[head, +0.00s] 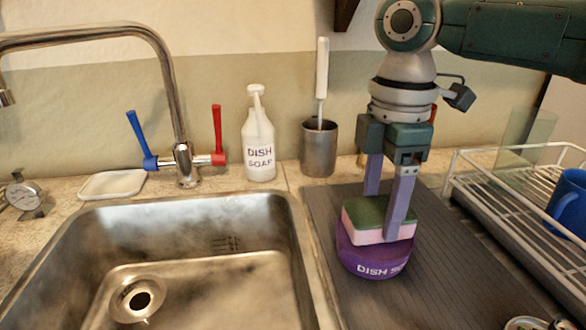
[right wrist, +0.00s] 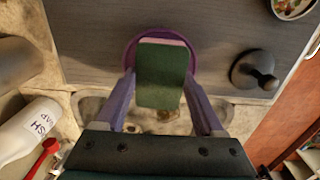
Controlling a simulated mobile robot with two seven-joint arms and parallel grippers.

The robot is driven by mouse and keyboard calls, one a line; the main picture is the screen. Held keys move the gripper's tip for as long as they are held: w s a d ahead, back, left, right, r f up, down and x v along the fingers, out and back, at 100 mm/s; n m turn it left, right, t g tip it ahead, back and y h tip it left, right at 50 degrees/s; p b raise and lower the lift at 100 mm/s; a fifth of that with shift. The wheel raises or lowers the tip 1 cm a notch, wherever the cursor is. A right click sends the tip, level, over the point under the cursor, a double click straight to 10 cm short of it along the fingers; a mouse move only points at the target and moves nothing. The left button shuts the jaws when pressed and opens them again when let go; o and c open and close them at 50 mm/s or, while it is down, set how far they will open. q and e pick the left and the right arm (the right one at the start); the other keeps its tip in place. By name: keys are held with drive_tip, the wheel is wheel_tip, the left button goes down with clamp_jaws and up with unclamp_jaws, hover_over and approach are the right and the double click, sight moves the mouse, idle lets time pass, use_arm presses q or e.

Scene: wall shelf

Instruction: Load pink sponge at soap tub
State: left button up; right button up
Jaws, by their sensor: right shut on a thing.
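The pink sponge (head: 366,235) has a green scouring top and lies flat at the mouth of the purple soap tub (head: 372,262), which is marked "DISH SO…". The tub stands on the dark ribbed mat. My right gripper (head: 383,218) points down with one finger on each side of the sponge and is shut on it. In the right wrist view the sponge's green face (right wrist: 161,77) shows between the fingers, with the tub's purple rim (right wrist: 131,50) around its far part. The inside of the tub is hidden by the sponge. My left gripper is not in view.
A metal sink (head: 215,290) lies left of the mat (head: 330,225). A dish soap bottle (head: 259,148) and a metal cup (head: 319,150) holding a white-handled tool stand behind. A white wire rack (head: 497,210) with a blue mug (head: 568,205) is at right.

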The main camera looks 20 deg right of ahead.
sight(380, 208)
drive_tip(key=shift+f, duration=0.45)
idle(1.2)
drive_tip(key=shift+f, duration=0.1)
idle(0.8)
wheel_tip(380, 208, up, 7)
drive_tip(key=p, duration=0.9)
idle(0.5)
